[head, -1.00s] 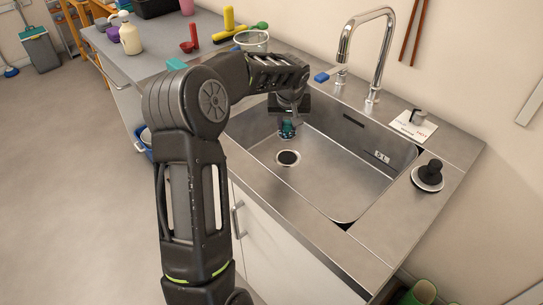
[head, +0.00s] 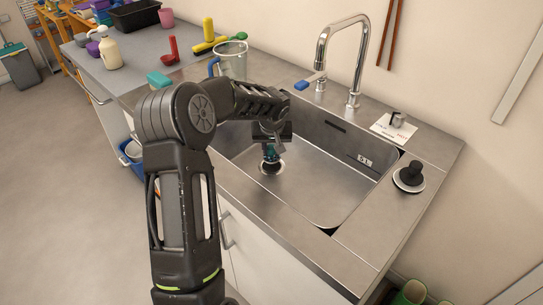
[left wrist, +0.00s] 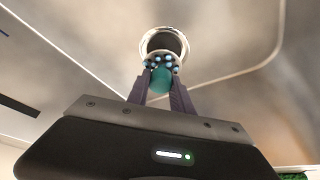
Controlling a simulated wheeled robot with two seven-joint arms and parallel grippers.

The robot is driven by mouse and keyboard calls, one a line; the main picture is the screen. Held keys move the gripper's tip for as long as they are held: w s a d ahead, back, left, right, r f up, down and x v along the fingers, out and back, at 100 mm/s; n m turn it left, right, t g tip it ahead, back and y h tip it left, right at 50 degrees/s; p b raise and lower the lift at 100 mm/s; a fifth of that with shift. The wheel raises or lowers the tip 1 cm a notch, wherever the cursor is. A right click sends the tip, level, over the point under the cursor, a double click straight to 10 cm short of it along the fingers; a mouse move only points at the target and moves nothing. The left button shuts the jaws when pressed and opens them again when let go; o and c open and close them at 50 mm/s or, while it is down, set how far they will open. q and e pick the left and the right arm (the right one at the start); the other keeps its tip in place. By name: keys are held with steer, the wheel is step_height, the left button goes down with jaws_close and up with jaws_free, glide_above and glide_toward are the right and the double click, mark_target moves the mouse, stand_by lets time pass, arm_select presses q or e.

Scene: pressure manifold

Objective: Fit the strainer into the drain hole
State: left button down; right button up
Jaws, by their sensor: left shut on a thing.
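The strainer (head: 270,155) is a small teal piece, held in my left gripper (head: 270,147) inside the sink. The drain hole (head: 271,167) is a dark round opening with a pale metal rim in the sink floor. In the left wrist view the drain hole (left wrist: 165,42) shows just beyond the strainer, whose prongs overlap its near rim. I cannot tell whether they touch. My right gripper is not in view.
The steel sink (head: 322,190) has a tall faucet (head: 344,50) behind it. A black plunger-like stopper (head: 409,177) stands on the right counter. A clear jug (head: 231,62), a red scoop (head: 170,52) and a bottle (head: 109,52) stand on the left counter. The sink floor's right side is clear.

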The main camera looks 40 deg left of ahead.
mark_target(272, 154)
arm_select(q)
steer(key=shift+f, duration=1.85)
steer(key=shift+f, duration=0.2)
steer(key=c, duration=1.1)
jaws_free()
steer(key=shift+r, duration=0.1)
steer(key=shift+r, duration=0.2)
steer(key=v, duration=1.1)
steer(key=shift+d+r, duration=0.1)
steer(key=shift+r, duration=0.3)
